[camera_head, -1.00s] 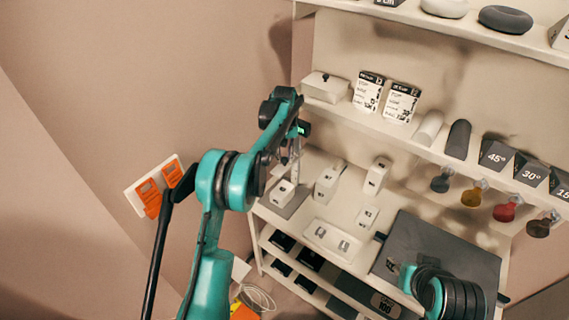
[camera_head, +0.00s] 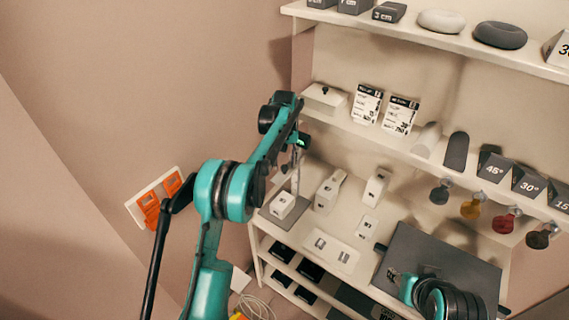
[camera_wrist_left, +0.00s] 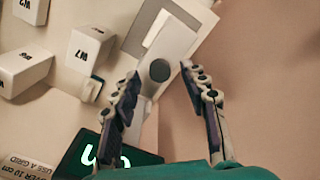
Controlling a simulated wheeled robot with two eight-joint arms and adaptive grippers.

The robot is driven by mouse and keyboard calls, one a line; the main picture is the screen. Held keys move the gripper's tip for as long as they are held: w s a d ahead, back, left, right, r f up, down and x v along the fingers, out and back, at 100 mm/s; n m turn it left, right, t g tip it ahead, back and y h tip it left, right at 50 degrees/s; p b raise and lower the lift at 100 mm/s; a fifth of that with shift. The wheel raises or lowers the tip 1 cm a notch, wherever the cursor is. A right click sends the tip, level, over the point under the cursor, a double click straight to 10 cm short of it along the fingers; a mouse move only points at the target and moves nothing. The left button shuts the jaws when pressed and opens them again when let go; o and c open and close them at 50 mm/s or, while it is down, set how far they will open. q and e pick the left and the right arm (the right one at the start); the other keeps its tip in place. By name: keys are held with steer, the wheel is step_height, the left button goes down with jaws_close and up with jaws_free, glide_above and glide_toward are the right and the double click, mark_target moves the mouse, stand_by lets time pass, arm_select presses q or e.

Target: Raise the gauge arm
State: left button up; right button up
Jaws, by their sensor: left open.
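The gauge stands at the left end of the middle shelf. In the head view a slim pale upright (camera_head: 295,178) shows beside my left gripper, with a small green-lit display (camera_head: 303,142) near it. In the left wrist view the dark display with green digits (camera_wrist_left: 105,157) is at the bottom, cut off. A round dark disc (camera_wrist_left: 159,70) on a pale part lies between the spread fingertips. My left gripper (camera_head: 290,165) is open and empty, with its fingers also in the left wrist view (camera_wrist_left: 160,75). I cannot tell whether they touch the gauge. My right gripper is out of view.
White labelled blocks (camera_head: 327,190) stand close by on the shelf. A white two-slot tray (camera_head: 332,250) and a dark panel (camera_head: 440,262) are further right. The shelf above holds a white box (camera_head: 324,98) and cards (camera_head: 366,104). An orange wall holder (camera_head: 150,207) is at left.

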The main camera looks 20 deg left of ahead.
mark_target(284, 168)
arm_select(q)
step_height(284, 168, up, 12)
steer(key=shift+f, duration=0.25)
steer(key=shift+s, duration=0.1)
steer(key=s+d+r+m+t+b, duration=0.2)
steer(key=s+m+t+b, duration=0.3)
steer(key=s, duration=1.3)
steer(key=s+d+f+t+b, duration=0.1)
steer(key=s+f+b, duration=0.4)
steer(key=s+f, duration=1)
steer(key=s+t, duration=0.1)
steer(key=s, duration=0.3)
